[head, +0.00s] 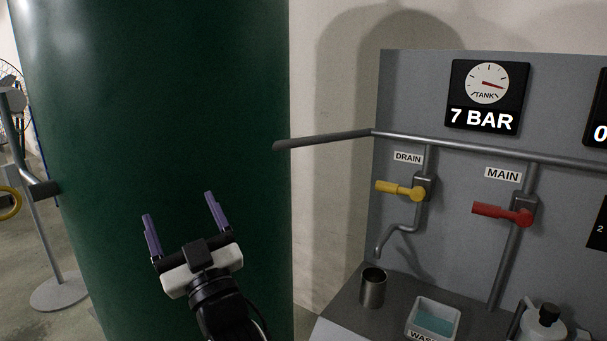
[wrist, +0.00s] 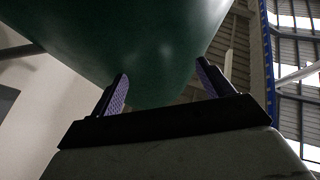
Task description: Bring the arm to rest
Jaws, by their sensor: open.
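My gripper (head: 182,221) is in front of the large dark green tank in the head view, at the lower left. Its two purple fingers are spread apart and point up, with nothing between them. In the wrist view my gripper (wrist: 162,88) also shows open and empty, with the green tank beyond the fingertips. I cannot tell the exact gap between fingers and tank.
The green tank (head: 170,120) fills the left. A grey panel carries a yellow drain handle (head: 400,190), a red main handle (head: 503,213) and a gauge (head: 487,83) reading 7 BAR. A metal cup (head: 373,289) and a white tray (head: 412,318) stand below. A stand (head: 55,290) is far left.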

